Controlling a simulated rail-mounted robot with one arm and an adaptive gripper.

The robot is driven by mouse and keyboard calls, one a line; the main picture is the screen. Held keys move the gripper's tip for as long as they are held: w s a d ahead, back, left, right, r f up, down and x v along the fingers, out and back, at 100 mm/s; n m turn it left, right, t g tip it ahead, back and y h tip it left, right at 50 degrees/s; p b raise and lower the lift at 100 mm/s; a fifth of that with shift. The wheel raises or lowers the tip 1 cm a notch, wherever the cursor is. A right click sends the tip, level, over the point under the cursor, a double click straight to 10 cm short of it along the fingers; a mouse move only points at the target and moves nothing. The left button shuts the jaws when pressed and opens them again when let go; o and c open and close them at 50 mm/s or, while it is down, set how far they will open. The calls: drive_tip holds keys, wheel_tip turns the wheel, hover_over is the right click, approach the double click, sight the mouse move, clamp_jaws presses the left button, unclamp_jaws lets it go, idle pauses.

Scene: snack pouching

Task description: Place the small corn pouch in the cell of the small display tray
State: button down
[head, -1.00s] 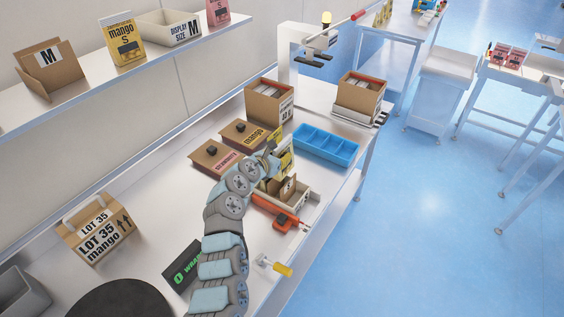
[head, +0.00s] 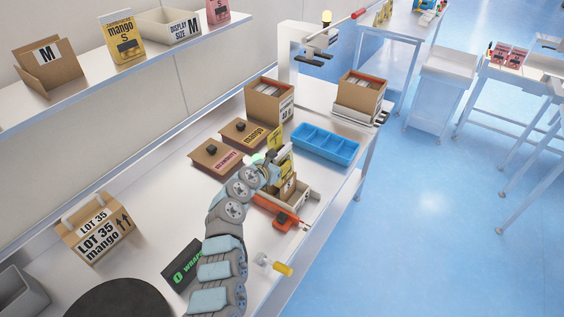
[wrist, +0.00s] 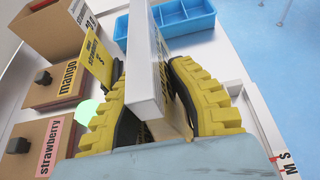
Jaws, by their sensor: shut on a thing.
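My gripper (wrist: 160,105) is shut on an upright, pale-edged pouch (wrist: 143,55), which I take to be the small corn pouch. It is seen nearly edge-on and its print is not readable. In the head view a yellow face of the pouch (head: 285,166) shows beside my wrist, over or at the small display tray (head: 301,202). The tray is cream, with a brown cardboard piece (head: 290,187) at its inner end. My arm and the pouch hide much of the tray, so I cannot tell whether the pouch touches it.
A blue divided bin (head: 325,144) stands behind the tray, near the bench edge. Strawberry (head: 215,160) and mango (head: 248,132) boxes lie to the left. An orange tool (head: 285,219) lies just in front of the tray. A yellow card (wrist: 97,55) stands left of the pouch.

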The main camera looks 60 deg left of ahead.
sight(277, 163)
drive_tip(key=c, duration=1)
unclamp_jaws()
drive_tip(key=shift+c, duration=0.2)
drive_tip(key=shift+r, duration=0.8)
drive_tip(key=shift+s+d+p, duration=0.3)
drive_tip(key=shift+s, duration=0.25)
drive_tip(key=shift+s+d+r, duration=0.1)
drive_tip(key=shift+s+r, duration=0.2)
drive_tip(key=shift+s+d+r, duration=0.1)
drive_tip(key=shift+s+d, duration=0.25)
drive_tip(key=shift+s, duration=0.2)
drive_tip(key=v, duration=0.8)
drive_tip(key=shift+s, duration=0.3)
drive_tip(key=shift+d+r, duration=0.1)
